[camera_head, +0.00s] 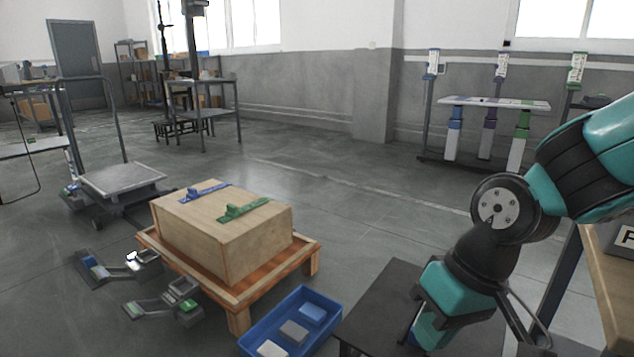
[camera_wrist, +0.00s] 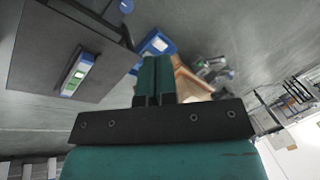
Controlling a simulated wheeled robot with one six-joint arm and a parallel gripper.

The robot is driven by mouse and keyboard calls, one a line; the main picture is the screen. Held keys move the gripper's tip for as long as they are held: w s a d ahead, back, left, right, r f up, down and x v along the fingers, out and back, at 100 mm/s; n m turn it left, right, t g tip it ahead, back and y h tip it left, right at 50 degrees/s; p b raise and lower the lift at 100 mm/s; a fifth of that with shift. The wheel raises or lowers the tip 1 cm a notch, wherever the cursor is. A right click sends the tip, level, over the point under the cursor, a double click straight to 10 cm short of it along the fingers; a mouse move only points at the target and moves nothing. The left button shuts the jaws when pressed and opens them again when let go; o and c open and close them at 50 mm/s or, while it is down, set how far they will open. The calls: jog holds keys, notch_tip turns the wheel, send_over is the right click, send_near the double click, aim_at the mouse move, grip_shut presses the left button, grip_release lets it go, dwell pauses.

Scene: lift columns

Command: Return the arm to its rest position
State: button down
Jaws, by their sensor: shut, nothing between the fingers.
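My teal and black arm (camera_head: 500,235) fills the right side of the head view, bent at a round joint. Its end with the gripper does not show clearly there. In the wrist view my gripper (camera_wrist: 156,62) shows two teal fingers side by side, pressed together. They are shut and hold nothing. Beyond the fingertips, apart from them, lies the blue tray (camera_wrist: 149,47), far below.
A dark table (camera_head: 378,298) stands beside my arm; the wrist view shows a small green-and-white device (camera_wrist: 78,76) on a dark top. A wooden box (camera_head: 215,236) sits on a low wooden stand (camera_head: 262,292). The blue tray (camera_head: 249,343) holds several blocks. Open floor lies behind.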

jog(key=s+r+n+p, duration=0.1)
jog(key=s+r+n, duration=0.2)
jog(key=s+r, duration=0.5)
notch_tip(320, 180, up, 37)
jog(key=s+p, duration=0.1)
jog(key=p, duration=3.7)
jog(key=shift+d+r, duration=0.15)
jog(key=shift+d, duration=0.1)
jog(key=shift+s, duration=0.1)
